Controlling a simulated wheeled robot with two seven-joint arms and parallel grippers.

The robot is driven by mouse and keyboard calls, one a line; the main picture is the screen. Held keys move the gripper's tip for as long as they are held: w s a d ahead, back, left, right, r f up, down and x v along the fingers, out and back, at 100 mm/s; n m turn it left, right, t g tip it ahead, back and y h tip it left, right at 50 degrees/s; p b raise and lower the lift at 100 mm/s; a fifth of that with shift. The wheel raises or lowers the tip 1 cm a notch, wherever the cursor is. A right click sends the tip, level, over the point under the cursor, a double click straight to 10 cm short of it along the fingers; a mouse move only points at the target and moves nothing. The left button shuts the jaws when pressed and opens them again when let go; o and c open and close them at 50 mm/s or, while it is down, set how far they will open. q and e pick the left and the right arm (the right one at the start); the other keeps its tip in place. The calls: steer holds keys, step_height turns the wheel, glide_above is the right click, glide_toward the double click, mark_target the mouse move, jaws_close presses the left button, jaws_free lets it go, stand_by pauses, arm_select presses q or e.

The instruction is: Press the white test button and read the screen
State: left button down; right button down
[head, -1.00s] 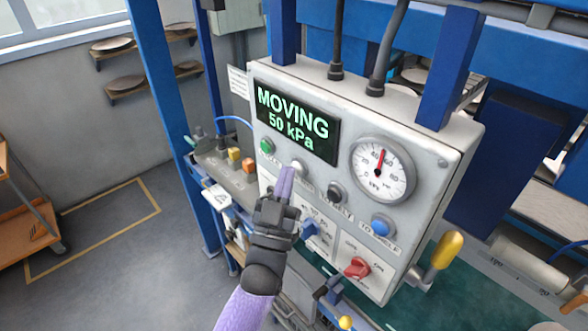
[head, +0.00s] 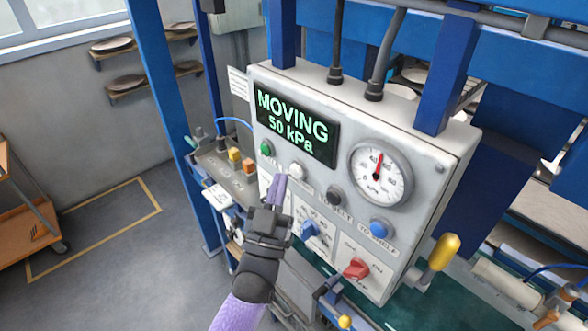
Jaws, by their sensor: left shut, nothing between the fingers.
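The white test button (head: 297,170) is on the front of a grey control box (head: 420,185), in the row below the screen. The screen (head: 296,122) reads "MOVING 50 kPa" in green letters. My left gripper (head: 277,186) is shut and empty, its purple fingertips just below and left of the white button. The fingertips look apart from the button, which shows fully. My right gripper does not show.
A green button (head: 266,148), a black button (head: 334,195) and a blue button (head: 381,227) share the panel. A gauge (head: 380,174), a blue knob (head: 311,229), a red switch (head: 356,269) and a yellow-handled lever (head: 444,252) are close by.

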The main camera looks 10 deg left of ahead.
arm_select(q)
steer(key=s+a+p, duration=0.1)
steer(key=s, duration=0.1)
steer(key=s+a+p, duration=0.1)
steer(key=s+a, duration=0.1)
stand_by(0.4)
